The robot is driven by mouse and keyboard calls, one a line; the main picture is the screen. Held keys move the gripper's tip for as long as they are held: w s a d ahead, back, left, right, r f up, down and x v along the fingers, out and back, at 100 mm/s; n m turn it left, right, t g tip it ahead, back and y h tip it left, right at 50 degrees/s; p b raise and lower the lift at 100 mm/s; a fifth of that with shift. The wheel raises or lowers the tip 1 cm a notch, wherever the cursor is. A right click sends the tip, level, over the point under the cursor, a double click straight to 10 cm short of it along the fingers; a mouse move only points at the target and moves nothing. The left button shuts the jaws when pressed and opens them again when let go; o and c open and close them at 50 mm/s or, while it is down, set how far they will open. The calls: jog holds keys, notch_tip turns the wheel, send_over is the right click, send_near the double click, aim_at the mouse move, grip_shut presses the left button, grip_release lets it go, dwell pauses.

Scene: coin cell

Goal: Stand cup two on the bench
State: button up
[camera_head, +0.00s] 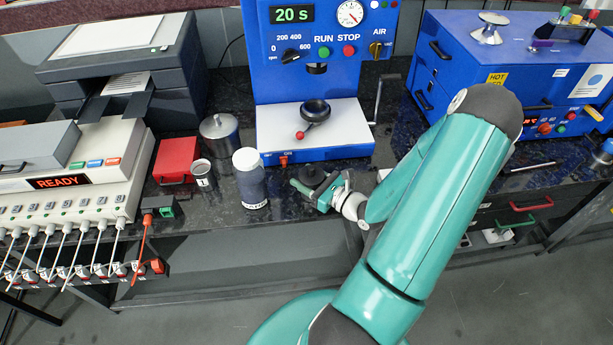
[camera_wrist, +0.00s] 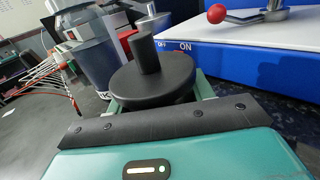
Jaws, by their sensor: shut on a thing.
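My gripper (camera_head: 316,190) is low over the front of the dark bench, in front of the blue machine. It is shut on a black round piece (camera_head: 311,174) with an upright knob. The same black knobbed piece (camera_wrist: 150,78) fills the middle of the wrist view, with green jaw parts at its sides. What lies below its disc is hidden, and no number shows on it. I cannot tell whether it touches the bench (camera_head: 225,228). A small metal cup (camera_head: 203,176) marked 1 stands upright to the left, beside a dark jar (camera_head: 250,185) with a white lid.
A lidded metal pot (camera_head: 219,134) and a red box (camera_head: 176,160) stand behind the cup. The blue machine (camera_head: 312,148) is behind my gripper. A cabled charger-like unit (camera_head: 70,180) is at left. Some bare bench lies between jar and gripper.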

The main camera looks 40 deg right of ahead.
jog(key=shift+f, duration=0.1)
jog(key=o, duration=1.6)
jog(key=shift+s, duration=0.25)
jog(key=s, duration=0.3)
jog(key=s+d, duration=0.1)
jog(key=s, duration=0.3)
jog(key=s+d, duration=0.1)
jog(key=s, duration=0.3)
jog(key=shift+s, duration=0.15)
